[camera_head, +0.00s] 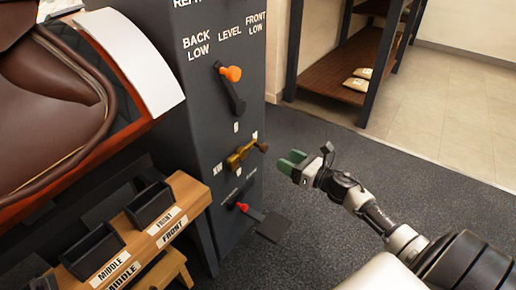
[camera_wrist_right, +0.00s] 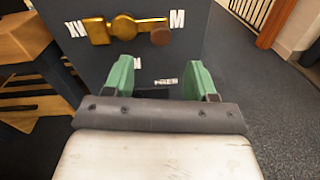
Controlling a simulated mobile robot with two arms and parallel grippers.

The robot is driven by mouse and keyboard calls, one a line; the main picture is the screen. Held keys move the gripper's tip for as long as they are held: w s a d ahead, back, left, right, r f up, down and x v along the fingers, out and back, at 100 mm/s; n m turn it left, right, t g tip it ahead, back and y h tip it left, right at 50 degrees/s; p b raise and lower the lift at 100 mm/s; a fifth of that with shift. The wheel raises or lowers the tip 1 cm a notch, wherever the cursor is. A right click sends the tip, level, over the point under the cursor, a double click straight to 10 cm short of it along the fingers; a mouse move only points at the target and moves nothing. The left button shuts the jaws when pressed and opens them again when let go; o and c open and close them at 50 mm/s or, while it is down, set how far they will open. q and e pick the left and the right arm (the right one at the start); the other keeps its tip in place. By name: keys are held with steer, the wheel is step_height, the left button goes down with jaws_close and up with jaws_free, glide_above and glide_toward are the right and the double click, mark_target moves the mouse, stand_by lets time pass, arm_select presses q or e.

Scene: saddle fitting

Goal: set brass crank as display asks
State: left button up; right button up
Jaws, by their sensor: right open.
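The brass crank (camera_head: 240,156) sits on the front of the dark grey post, between the orange and red levers. Its arm lies roughly level, with the brown knob (camera_head: 262,147) at the right end, by a letter M. The crank also shows at the top of the right wrist view (camera_wrist_right: 124,27). My right gripper (camera_head: 291,161) is open and empty, with green fingers, just right of the knob in the head view. In the wrist view the crank lies beyond the fingertips (camera_wrist_right: 158,78), apart from them. No display readout is legible.
An orange-handled lever (camera_head: 230,75) points up near LEVEL, above the crank. A red-tipped lever (camera_head: 243,207) is below. A wooden rack (camera_head: 185,187) with black bins and a brown saddle (camera_head: 50,110) stand at left. The carpet at right is clear.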

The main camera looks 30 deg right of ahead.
mark_target(266, 149)
steer(key=b+x, duration=0.2)
steer(key=x, duration=0.7)
steer(key=shift+w, duration=0.25)
jaws_close()
